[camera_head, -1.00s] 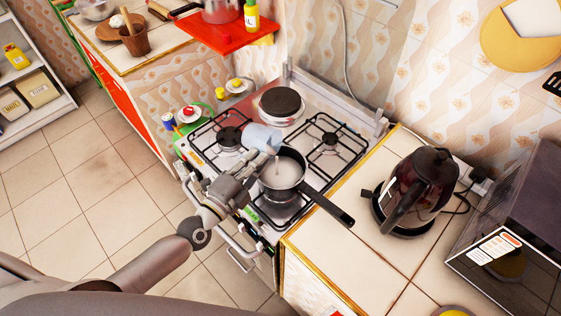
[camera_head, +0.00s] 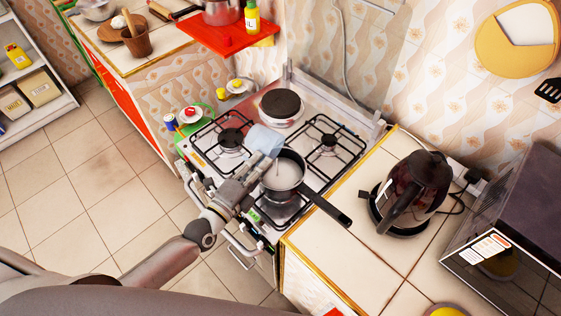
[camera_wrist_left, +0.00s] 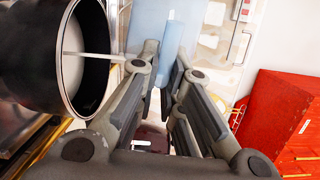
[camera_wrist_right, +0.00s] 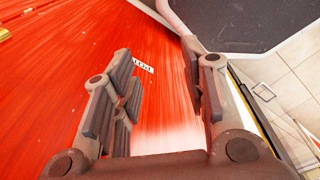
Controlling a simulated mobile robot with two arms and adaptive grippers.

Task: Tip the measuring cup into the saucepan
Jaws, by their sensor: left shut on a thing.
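The light blue measuring cup (camera_head: 264,140) is tilted over the left rim of the dark saucepan (camera_head: 301,185). My left gripper (camera_head: 258,163) is shut on the cup; in the left wrist view the fingers (camera_wrist_left: 165,75) close around the blue cup (camera_wrist_left: 172,38). A thin white stream runs into the saucepan (camera_wrist_left: 35,65), which holds white contents. The saucepan sits upright on the stove's front burner, handle pointing to the lower right. My right gripper (camera_wrist_right: 160,80) is open and empty in the right wrist view, near a red panel; it is out of the head view.
A dark kettle (camera_head: 420,185) stands on the tiled counter (camera_head: 345,262) to the right, beside a microwave (camera_head: 515,220). A red shelf (camera_head: 222,42) with a pot and bottle hangs behind.

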